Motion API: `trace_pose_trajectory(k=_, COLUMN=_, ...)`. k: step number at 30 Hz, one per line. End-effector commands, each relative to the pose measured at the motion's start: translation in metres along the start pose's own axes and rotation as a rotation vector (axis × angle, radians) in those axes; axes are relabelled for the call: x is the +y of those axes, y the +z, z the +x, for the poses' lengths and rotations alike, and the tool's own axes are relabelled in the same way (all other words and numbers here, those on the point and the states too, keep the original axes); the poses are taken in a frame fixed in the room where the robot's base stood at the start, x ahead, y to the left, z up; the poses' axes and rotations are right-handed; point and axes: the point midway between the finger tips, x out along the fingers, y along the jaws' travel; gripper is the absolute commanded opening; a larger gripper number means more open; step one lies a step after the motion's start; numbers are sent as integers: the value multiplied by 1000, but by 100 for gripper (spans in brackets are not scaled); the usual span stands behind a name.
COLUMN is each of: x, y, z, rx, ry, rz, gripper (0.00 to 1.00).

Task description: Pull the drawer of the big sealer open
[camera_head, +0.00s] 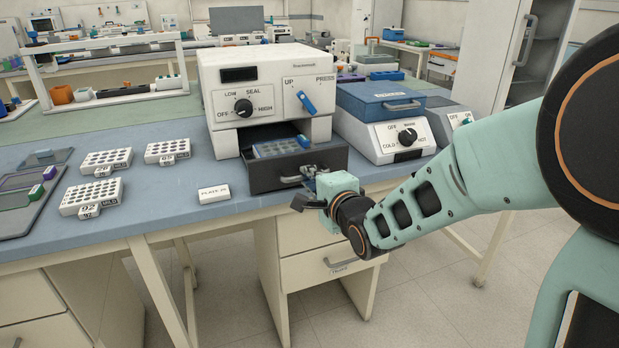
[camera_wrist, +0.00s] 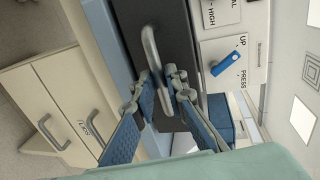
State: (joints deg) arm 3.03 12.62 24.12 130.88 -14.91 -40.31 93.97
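The big sealer (camera_head: 265,85) is a white box with a dial and a blue lever on its front. Its dark drawer (camera_head: 268,179) stands out from the front and is partly open, with a blue plate (camera_head: 280,147) visible inside. The drawer has a metal handle, which shows in the wrist view (camera_wrist: 151,48). My gripper (camera_head: 308,180) is at the right part of the handle. In the wrist view its blue-padded fingers (camera_wrist: 162,83) are close together with the handle bar between them. The exact contact is partly hidden.
A smaller blue-lidded device (camera_head: 380,115) stands right of the sealer. White well racks (camera_head: 92,196) and a small white label block (camera_head: 214,194) lie on the bench to the left. Cabinet drawers (camera_head: 330,262) are below the bench edge.

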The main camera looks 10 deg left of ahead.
Motion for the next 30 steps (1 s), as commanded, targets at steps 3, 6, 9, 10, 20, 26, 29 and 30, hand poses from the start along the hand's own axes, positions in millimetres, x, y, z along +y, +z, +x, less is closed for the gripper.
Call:
trace_pose_trajectory(k=3, x=0, y=0, z=0, rx=0, ry=0, rz=0, gripper=27)
trace_pose_trajectory(k=6, x=0, y=0, z=0, rx=0, ry=0, rz=0, gripper=27)
trace_pose_trajectory(k=9, x=0, y=0, z=0, rx=0, ry=0, rz=0, gripper=27)
trace_pose_trajectory(k=10, x=0, y=0, z=0, rx=0, ry=0, rz=0, gripper=27)
trace_pose_trajectory(k=20, x=-1, y=0, z=-29, rx=2, ry=-1, rz=-3, gripper=27)
trace_pose_trajectory(k=26, x=-1, y=0, z=-56, rx=1, ry=-2, rz=-3, gripper=27)
trace_pose_trajectory(k=29, x=-1, y=0, z=-65, rx=1, ry=-2, rz=-3, gripper=27)
trace_pose_trajectory(k=30, x=-1, y=0, z=-68, rx=1, ry=-1, rz=-2, gripper=27)
